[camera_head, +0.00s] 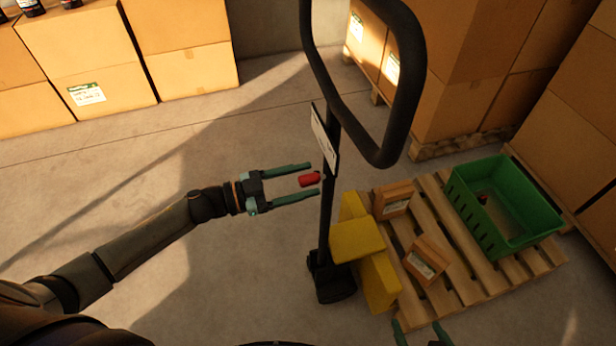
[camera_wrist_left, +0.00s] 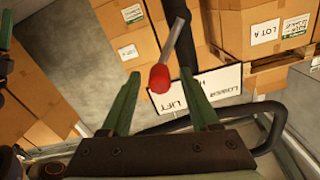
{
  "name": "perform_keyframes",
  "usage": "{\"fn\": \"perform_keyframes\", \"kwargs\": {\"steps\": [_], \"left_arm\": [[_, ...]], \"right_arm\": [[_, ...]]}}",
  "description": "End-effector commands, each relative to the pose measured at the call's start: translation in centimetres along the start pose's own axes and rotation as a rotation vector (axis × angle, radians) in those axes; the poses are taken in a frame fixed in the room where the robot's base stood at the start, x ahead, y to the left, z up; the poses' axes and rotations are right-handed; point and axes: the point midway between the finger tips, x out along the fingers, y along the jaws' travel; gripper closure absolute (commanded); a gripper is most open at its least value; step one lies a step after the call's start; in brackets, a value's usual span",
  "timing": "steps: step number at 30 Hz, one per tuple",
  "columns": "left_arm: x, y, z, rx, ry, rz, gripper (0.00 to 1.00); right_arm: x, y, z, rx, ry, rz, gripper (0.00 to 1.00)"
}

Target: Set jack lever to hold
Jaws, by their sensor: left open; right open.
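The jack lever ends in a red knob (camera_head: 309,180), beside the black upright of the pallet jack. In the left wrist view the knob (camera_wrist_left: 160,79) sits on a grey shaft (camera_wrist_left: 173,42), and the label plate (camera_wrist_left: 222,83) behind it reads LOWER and LIFT, with the middle word mostly hidden. My left gripper (camera_head: 313,178) is open, with its green fingers on either side of the knob and a gap to each. My right gripper (camera_head: 420,327) is open and empty at the bottom edge, only its fingertips showing.
The jack's black loop handle (camera_head: 407,70) rises above the lever. Yellow jack parts (camera_head: 357,240) stand beside a wooden pallet (camera_head: 470,290) bearing small boxes and a green crate (camera_head: 455,205). Stacked cartons (camera_head: 85,60) line the back. The floor at left is clear.

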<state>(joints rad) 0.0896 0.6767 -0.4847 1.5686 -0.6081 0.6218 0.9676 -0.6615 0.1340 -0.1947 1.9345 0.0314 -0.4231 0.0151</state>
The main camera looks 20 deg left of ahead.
Motion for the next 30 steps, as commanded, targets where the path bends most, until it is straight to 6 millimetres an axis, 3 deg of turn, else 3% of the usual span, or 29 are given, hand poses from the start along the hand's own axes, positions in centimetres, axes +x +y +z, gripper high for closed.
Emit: {"fn": "perform_keyframes", "kwargs": {"steps": [4, 13, 30], "left_arm": [[1.14, 0.03, -0.03, 0.000, 0.001, 0.001, 0.38], [1.35, 0.04, 0.01, -0.001, 0.000, 0.001, 0.38], [1.31, 0.06, 0.01, 0.000, 0.000, 0.001, 1.00]], "right_arm": [[-0.05, 0.03, 0.24, 0.000, -0.005, 0.001, 0.00], [-0.26, -0.12, 0.90, 0.002, -0.017, -0.001, 0.00], [-0.17, -0.30, 0.55, 0.001, -0.010, -0.005, 0.00]]}}
